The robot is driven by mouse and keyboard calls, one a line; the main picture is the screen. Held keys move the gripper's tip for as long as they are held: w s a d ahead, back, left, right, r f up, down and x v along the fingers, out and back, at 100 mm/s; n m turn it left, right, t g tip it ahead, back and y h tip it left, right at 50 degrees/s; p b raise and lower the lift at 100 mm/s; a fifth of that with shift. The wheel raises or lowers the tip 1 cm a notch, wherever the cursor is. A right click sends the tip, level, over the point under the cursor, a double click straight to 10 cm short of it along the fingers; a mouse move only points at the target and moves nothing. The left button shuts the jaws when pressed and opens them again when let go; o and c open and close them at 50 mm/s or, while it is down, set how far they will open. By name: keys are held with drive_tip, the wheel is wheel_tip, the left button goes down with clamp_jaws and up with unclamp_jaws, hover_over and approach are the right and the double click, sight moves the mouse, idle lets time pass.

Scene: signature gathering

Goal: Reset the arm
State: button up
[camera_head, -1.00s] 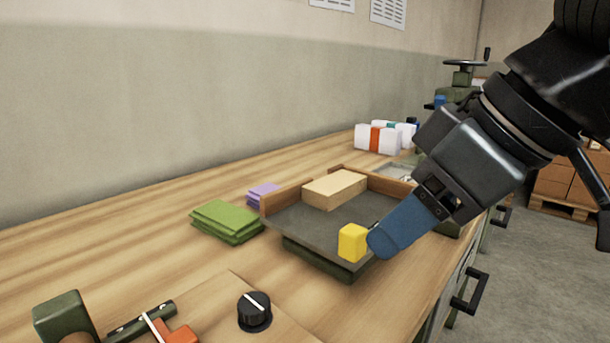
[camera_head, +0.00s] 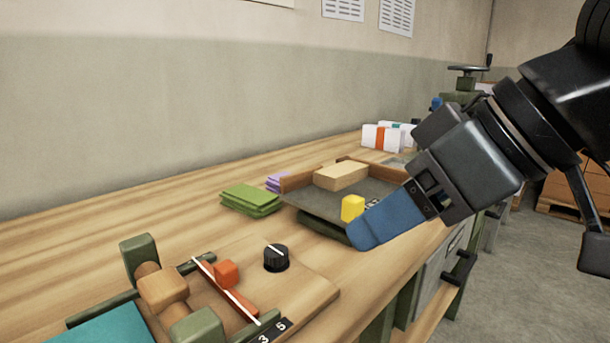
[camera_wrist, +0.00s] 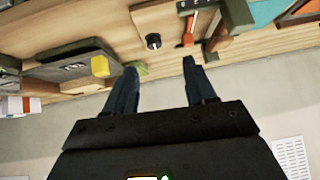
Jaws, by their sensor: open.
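My gripper (camera_head: 360,236) has blue fingers and hangs at the right of the head view, in front of the tray's near corner as seen there. In the wrist view my gripper (camera_wrist: 160,75) shows two blue fingers spread apart with nothing between them. My dark arm comes in from the upper right of the head view.
A dark tray (camera_head: 325,199) with a wooden block (camera_head: 341,176) and a yellow block (camera_head: 352,207) stands on the wooden bench (camera_head: 110,215). Green sheets (camera_head: 250,199) lie beside it. A board with a black knob (camera_head: 276,258) is in front. The wall rises behind.

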drive_tip(key=w+a+r+m+t+y+p, duration=0.3)
drive_tip(key=a+r+m+t+y, duration=0.2)
drive_tip(key=r+t+y, duration=0.25)
drive_tip(key=s+d+f+m+t+h+p, duration=0.25)
drive_tip(key=s+d+f+m+h, duration=0.3)
drive_tip(key=f, duration=0.45)
drive_tip(key=s+d+f+m+t+h+p, duration=0.1)
drive_tip(key=s+d+f+m+t+h, duration=0.2)
drive_tip(key=s+d+f+m+h, duration=0.5)
drive_tip(key=s+d+f+n+g, duration=0.1)
drive_tip(key=s+f+n, duration=0.1)
drive_tip(key=s, duration=0.5)
drive_tip(key=s+d+f+n+g+p, duration=0.1)
drive_tip(key=s+d+f+n, duration=0.1)
drive_tip(key=s+n, duration=0.2)
drive_tip(key=s+d+f+n+g+p, duration=0.1)
drive_tip(key=s+d+f+n, duration=0.1)
drive_tip(key=s, duration=0.7)
drive_tip(key=shift+s+f+n+h, duration=0.35)
drive_tip(key=shift+f+n+h, duration=0.1)
drive_tip(key=shift+n, duration=0.2)
